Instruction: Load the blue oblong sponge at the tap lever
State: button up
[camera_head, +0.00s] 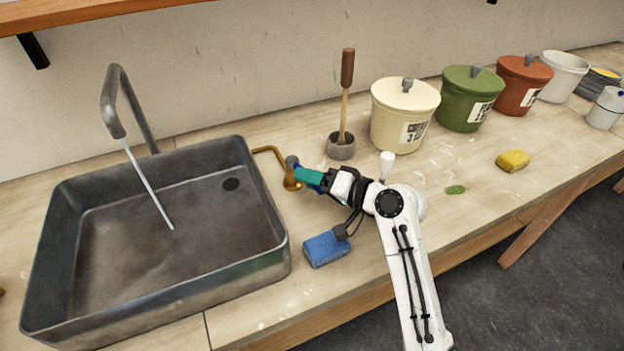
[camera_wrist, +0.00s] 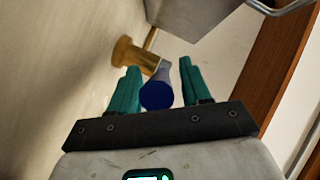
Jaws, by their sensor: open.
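The blue oblong sponge (camera_head: 326,248) lies on the wooden counter in front of my gripper, to the right of the sink. The tap lever (camera_head: 292,163) is a grey handle with a blue end on a brass fitting (camera_head: 290,182) beside the sink's right edge. In the wrist view the lever's blue end (camera_wrist: 157,95) shows between my teal fingers, with the brass base (camera_wrist: 134,55) behind it. My gripper (camera_head: 303,177) is open at the lever, with nothing held; I cannot tell whether a finger touches it. The sponge is not in the wrist view.
Water runs from the spout (camera_head: 112,103) into the grey sink (camera_head: 268,215). A yellow sponge (camera_head: 513,160) and a green patch (camera_head: 455,189) lie on the right.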

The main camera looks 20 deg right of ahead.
jog(key=b+v, duration=0.1)
jog(key=v, duration=0.9)
jog(key=shift+s+d, duration=0.2)
jog(key=shift+s, duration=0.1)
